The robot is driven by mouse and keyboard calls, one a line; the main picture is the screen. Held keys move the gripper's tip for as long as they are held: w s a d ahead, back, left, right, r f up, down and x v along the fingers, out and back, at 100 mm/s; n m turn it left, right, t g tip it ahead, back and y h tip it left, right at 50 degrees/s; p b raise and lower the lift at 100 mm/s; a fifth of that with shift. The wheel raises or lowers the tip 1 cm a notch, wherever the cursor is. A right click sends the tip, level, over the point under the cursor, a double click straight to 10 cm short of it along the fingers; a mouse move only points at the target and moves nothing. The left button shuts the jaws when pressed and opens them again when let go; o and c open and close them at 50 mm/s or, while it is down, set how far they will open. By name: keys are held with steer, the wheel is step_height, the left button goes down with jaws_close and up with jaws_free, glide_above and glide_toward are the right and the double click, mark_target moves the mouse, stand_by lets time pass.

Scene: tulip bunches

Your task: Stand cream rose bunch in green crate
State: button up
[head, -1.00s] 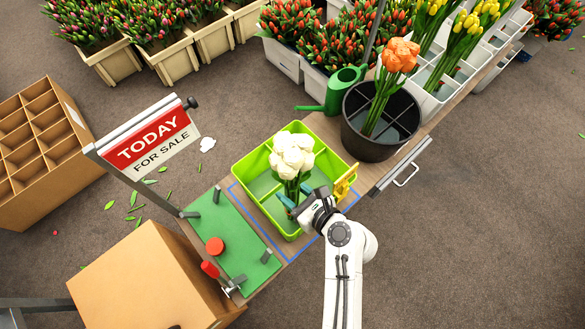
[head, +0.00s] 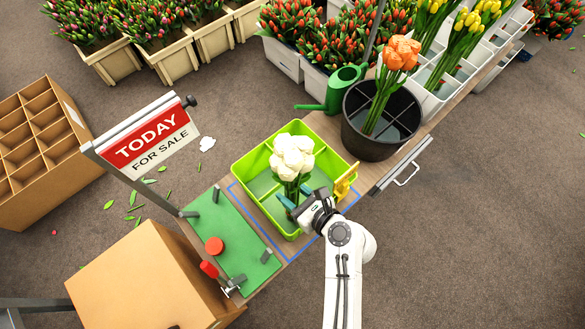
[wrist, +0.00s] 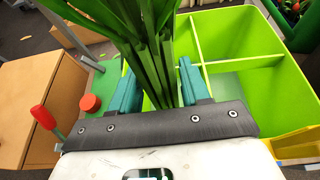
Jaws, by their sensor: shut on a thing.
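The cream rose bunch (head: 293,156) shows white heads upright over the green crate (head: 337,158) in the head view. My gripper (head: 285,204) is shut on its green stems (wrist: 152,62), which run between the teal fingers in the wrist view. The stems lean slightly in that view. The crate has thin dividers, and the bunch is over its near-left part. The stem ends are hidden behind my gripper, so I cannot tell whether they touch the crate floor. The compartments to the right (wrist: 235,95) look empty.
A yellow clip (head: 345,182) sits on the crate's right rim. A black bucket (head: 372,145) with orange tulips stands behind right. A green board (head: 232,243) with a red knob and red-handled clamp lies left. A sale sign (head: 148,140) stands beside it.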

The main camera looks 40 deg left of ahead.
steer(key=o, duration=1.8)
steer(key=shift+d, duration=0.1)
steer(key=p+v, duration=0.1)
steer(key=v, duration=0.9)
steer(key=shift+d+r, duration=0.1)
steer(key=shift+d, duration=0.2)
steer(key=s+d+n+h, duration=0.25)
steer(key=d+n, duration=0.25)
steer(key=d, duration=0.4)
steer(key=s+d+n+t+h, duration=0.1)
steer(key=d+n+h, duration=0.3)
steer(key=d, duration=0.6)
steer(key=s+d+n+h, duration=0.2)
steer(key=d+n+h, duration=0.25)
steer(key=d, duration=0.45)
steer(key=s+d+r+n+h, duration=0.1)
steer(key=s+d, duration=0.1)
steer(key=d, duration=0.1)
steer(key=s+d+n, duration=0.2)
steer(key=d, duration=0.1)
steer(key=s+d+r+n+h, duration=0.1)
steer(key=s+d, duration=0.1)
steer(key=d, duration=0.1)
steer(key=shift+d+r+n+h, duration=0.15)
steer(key=shift+r+n+h, duration=0.1)
steer(key=shift+r+h, duration=0.1)
